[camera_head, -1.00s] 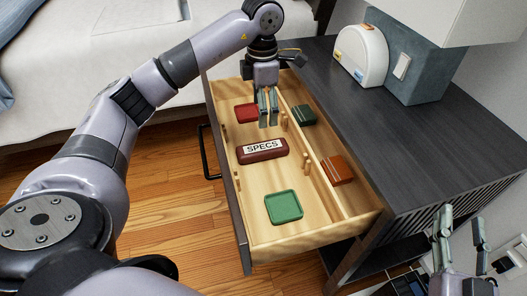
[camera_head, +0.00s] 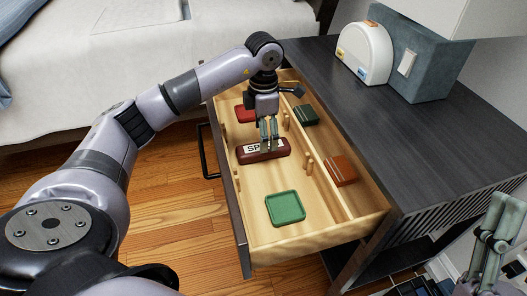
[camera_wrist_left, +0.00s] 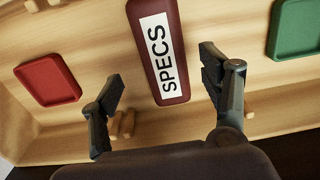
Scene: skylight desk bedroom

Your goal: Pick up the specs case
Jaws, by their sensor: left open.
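The specs case (camera_head: 281,153) is a dark red, rounded box with a white SPECS label. It lies in the left compartment of the open drawer. My left gripper (camera_head: 269,149) is open and points down over the case, hiding part of its label. In the left wrist view the case (camera_wrist_left: 176,93) shows between the two spread fingers of this gripper (camera_wrist_left: 160,92), with a gap on each side. I cannot tell how far above the case the fingertips are. My right gripper (camera_head: 490,236) is at the lower right, away from the drawer; its finger opening is unclear.
The wooden drawer (camera_head: 263,236) also holds a red tray (camera_head: 244,113), a green tray (camera_head: 285,207), a dark green box (camera_head: 306,115) and an orange-brown box (camera_head: 341,170). A divider with pegs splits it. The dark cabinet top (camera_head: 420,140) is right of it.

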